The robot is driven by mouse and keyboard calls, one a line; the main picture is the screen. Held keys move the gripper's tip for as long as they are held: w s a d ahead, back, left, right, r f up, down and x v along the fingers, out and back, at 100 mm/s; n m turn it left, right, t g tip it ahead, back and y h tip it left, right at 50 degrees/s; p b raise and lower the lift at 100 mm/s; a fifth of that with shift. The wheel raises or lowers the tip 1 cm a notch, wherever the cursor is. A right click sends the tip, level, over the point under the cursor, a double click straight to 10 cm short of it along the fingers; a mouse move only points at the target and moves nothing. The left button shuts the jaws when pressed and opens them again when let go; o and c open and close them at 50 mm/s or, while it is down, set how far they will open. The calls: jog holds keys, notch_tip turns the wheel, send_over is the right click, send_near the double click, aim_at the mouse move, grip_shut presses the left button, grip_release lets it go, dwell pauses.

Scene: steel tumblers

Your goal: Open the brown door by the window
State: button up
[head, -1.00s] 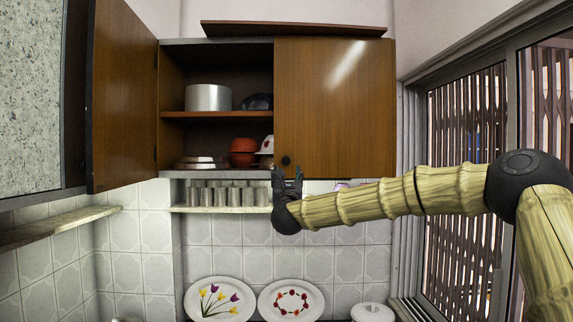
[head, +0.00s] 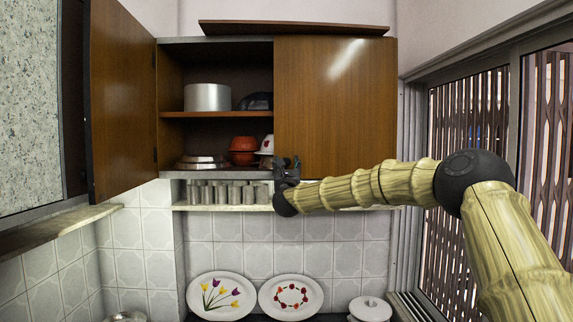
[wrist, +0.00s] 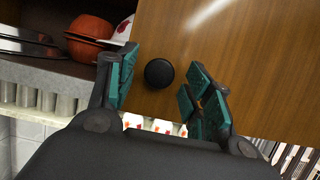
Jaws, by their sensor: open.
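The brown door by the window (head: 335,105) is the right door of the wall cabinet, and it is shut. Its round black knob (wrist: 159,73) shows in the wrist view near the door's lower left corner. My gripper (head: 286,163) is at that corner in the head view and hides the knob there. In the wrist view my gripper (wrist: 160,92) is open, with one teal-padded finger on each side of the knob. The knob appears between the fingertips, with gaps to both; I cannot tell how deep it sits between them.
The left cabinet door (head: 123,100) stands open. The window (head: 470,120) is at right. Decorated plates (head: 290,294) stand below.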

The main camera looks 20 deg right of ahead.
grip_shut()
dwell(0.3)
